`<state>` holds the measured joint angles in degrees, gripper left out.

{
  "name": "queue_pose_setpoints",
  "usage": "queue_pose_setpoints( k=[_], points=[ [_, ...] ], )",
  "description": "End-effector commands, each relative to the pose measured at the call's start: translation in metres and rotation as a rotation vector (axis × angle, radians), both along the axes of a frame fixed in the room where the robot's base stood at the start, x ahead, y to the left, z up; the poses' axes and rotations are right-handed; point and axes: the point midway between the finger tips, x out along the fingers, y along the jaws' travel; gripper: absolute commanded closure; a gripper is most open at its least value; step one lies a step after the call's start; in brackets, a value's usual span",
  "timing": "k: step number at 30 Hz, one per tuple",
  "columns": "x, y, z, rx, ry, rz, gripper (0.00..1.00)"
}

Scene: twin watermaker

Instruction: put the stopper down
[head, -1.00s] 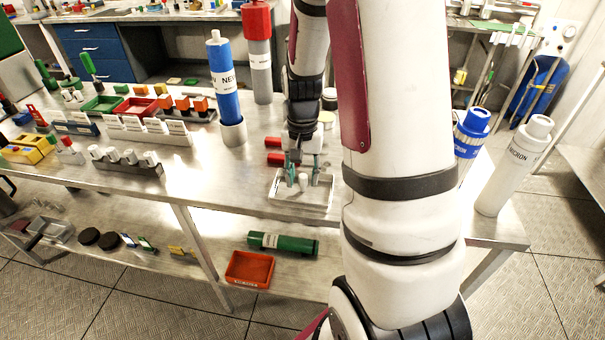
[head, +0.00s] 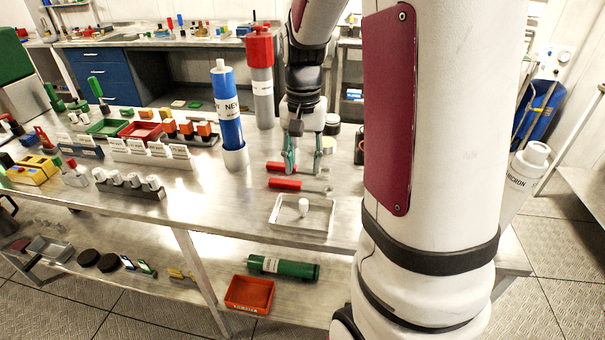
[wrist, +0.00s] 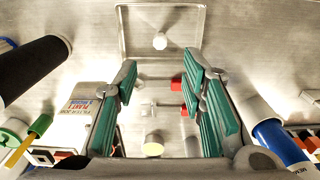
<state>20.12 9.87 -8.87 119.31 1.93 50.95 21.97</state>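The small white stopper (head: 304,207) stands in the shallow pale tray (head: 273,218) on the steel bench. The stopper also shows in the wrist view (wrist: 160,41), inside the tray (wrist: 122,35) at the top. My gripper (head: 303,168) is behind the tray in the head view, above the bench near the red-handled tools. Its green-padded fingers are spread wide in the wrist view (wrist: 161,78), with nothing held between them. The stopper is clear of both fingers.
Two red-handled tools (head: 284,184) lie just behind the tray. A blue cylinder (head: 226,105) and a grey, red-capped cylinder (head: 262,85) stand to the left and behind. Labelled white blocks (head: 150,152) sit further left.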

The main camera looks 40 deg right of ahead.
Motion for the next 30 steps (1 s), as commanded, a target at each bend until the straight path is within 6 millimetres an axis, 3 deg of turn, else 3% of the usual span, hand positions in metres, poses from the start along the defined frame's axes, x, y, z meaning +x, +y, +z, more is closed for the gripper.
queue_pose_setpoints(
  k=[5, 8, 15, 22, 30],
  points=[
    [-0.006, 0.021, 0.022, -0.005, -0.032, 0.071, 0.63],
    [-0.018, 0.049, 0.043, -0.014, -0.073, 0.170, 0.63],
    [-0.068, 0.119, 0.086, -0.055, -0.181, 0.464, 0.63],
    [-0.125, 0.165, 0.100, -0.115, -0.272, 0.730, 0.63],
    [-0.160, 0.184, 0.098, -0.161, -0.322, 0.887, 0.63]
  ],
)
